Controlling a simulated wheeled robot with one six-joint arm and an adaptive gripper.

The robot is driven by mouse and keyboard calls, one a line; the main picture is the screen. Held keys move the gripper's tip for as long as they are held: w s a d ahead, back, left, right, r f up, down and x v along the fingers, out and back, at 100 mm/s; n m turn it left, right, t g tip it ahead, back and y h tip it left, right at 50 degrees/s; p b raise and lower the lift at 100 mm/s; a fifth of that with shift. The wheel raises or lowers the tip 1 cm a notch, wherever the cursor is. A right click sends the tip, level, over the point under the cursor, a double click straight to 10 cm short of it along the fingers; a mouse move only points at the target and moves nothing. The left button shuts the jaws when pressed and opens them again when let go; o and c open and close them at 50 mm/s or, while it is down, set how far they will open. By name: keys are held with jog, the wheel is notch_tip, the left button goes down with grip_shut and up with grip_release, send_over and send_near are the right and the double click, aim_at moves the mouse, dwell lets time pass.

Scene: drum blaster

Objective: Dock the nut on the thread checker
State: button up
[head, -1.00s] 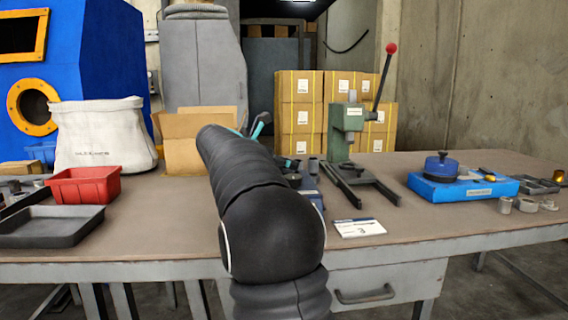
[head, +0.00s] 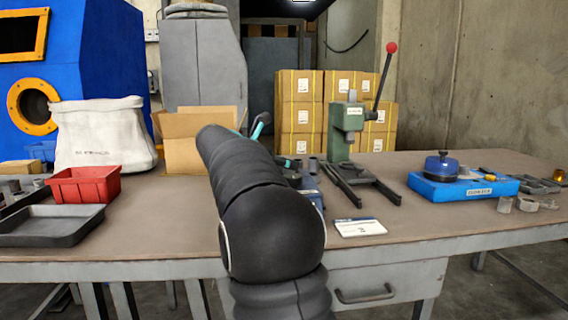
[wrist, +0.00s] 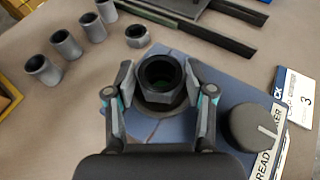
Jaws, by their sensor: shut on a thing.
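My gripper (wrist: 157,88) is shut on a dark grey hex nut (wrist: 159,98), one pad on each side of it. The nut is over a dark round seat on the blue thread checker (wrist: 235,88). I look down into its bore, which is dark with a hint of green. I cannot tell whether the nut touches the seat or hangs just above it. A grey knob (wrist: 256,127) stands on the checker to the right of the nut.
A press (head: 341,130) with dark rails stands behind. A card marked 3 (wrist: 297,96) lies at right.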

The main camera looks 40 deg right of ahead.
jog(key=shift+f+b, duration=0.4)
jog(key=shift+f, duration=0.1)
jog(key=o, duration=1)
jog(key=shift+p+v, duration=0.8)
jog(key=shift+v, duration=4.75)
